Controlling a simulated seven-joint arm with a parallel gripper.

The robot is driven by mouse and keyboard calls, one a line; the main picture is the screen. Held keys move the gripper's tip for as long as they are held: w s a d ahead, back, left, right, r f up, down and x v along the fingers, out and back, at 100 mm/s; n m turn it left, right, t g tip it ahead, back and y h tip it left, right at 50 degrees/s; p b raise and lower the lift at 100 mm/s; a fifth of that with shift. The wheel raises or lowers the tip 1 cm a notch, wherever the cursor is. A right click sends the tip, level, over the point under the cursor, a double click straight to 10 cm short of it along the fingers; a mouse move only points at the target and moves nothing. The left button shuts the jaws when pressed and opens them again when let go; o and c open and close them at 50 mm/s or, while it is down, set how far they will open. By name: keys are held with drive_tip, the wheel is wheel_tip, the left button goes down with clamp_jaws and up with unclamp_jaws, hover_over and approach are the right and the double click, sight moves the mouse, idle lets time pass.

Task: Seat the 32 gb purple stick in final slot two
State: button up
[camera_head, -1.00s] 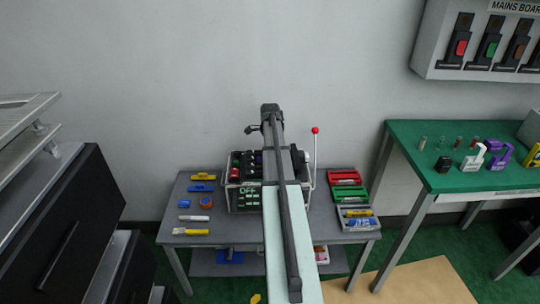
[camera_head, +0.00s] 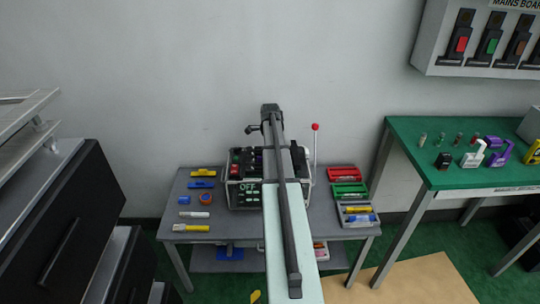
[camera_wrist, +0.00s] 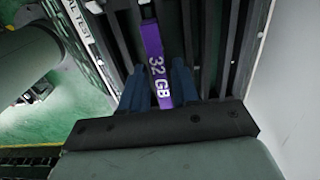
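The purple stick (camera_wrist: 154,55), marked 32 GB, shows in the wrist view between the two blue-grey fingers of my gripper (camera_wrist: 159,75). The fingers appear closed on its sides. The stick lies along a row of dark slots (camera_wrist: 205,45) in a fixture whose partly cut-off label (camera_wrist: 75,15) ends in "AL TEST". I cannot tell whether its far end is inside a slot, or which one. In the head view the fixture (camera_head: 243,195), with an OFF sign, stands on the grey table. My arm covers its middle, and the gripper and stick are hidden there.
A lever with a red ball (camera_head: 315,127) rises at the fixture's right. Red (camera_head: 344,174) and green (camera_head: 348,190) trays lie right of it. Several small items, including a yellow one (camera_head: 203,173), lie left. A green-topped table (camera_head: 450,178) stands at the right, a dark cabinet (camera_head: 60,235) at the left.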

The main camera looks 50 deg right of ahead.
drive_tip(key=shift+o, duration=1.3)
wheel_tip(320, 180, up, 14)
